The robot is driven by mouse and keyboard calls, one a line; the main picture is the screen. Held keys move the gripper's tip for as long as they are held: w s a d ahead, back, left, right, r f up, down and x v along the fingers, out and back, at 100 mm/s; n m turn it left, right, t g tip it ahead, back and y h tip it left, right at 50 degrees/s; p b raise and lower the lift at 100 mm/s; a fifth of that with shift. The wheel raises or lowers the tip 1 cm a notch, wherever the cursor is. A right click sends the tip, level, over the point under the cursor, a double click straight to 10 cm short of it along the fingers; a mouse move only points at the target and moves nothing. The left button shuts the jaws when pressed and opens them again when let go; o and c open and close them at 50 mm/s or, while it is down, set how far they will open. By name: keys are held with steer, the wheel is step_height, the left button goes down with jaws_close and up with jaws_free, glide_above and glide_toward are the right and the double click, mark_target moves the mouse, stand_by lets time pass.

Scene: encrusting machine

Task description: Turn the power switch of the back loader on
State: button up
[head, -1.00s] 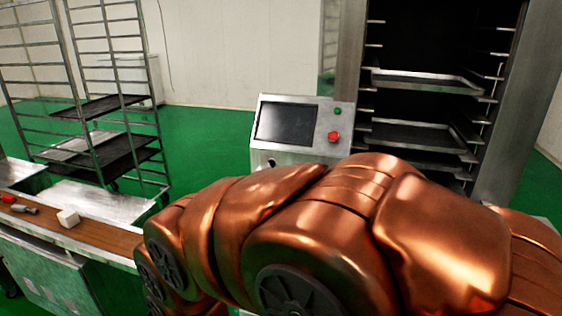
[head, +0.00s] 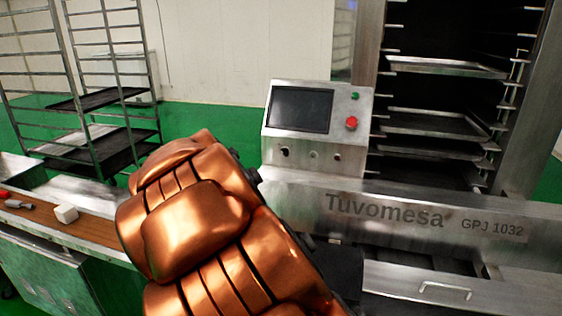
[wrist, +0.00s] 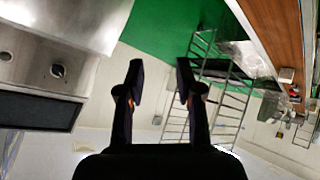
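The back loader (head: 300,189) is a steel machine marked "Tuvomesa GPJ 1032". Its control panel (head: 265,140) carries a dark screen, a green button, a red button and a row of small controls. The leftmost is a dark switch (head: 285,152), probably the power switch; its on or off position is too small to tell. In the wrist view, turned over, this switch (wrist: 57,71) is at the left. My gripper (wrist: 160,78) is open and empty, to the right of the switch in that view and apart from it. My arm hides the gripper in the head view.
A tall chamber with trays (head: 440,122) stands right of the panel. A wheeled rack (head: 70,50) is at the back left. A worktable (head: 95,233) with a white block (head: 66,213) is at the left. Green floor lies between rack and loader.

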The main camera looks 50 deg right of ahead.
steer(key=w+d+h+b, duration=0.1)
steer(key=w+d+h, duration=0.25)
steer(key=d, duration=0.55)
steer(key=h+b, duration=0.2)
steer(key=h, duration=0.4)
glide_toward(282, 153)
steer(key=shift+d+f+m, duration=0.2)
steer(key=shift+d+m, duration=0.2)
steer(key=shift+d, duration=0.1)
steer(key=shift+w+d+r, duration=0.2)
steer(key=shift+w+d, duration=0.15)
steer(key=shift+d, duration=0.2)
steer(key=shift+p+x, duration=1.05)
steer(key=shift+x, duration=2.2)
steer(key=shift+c, duration=0.4)
jaws_close()
steer(key=shift+a, duration=0.1)
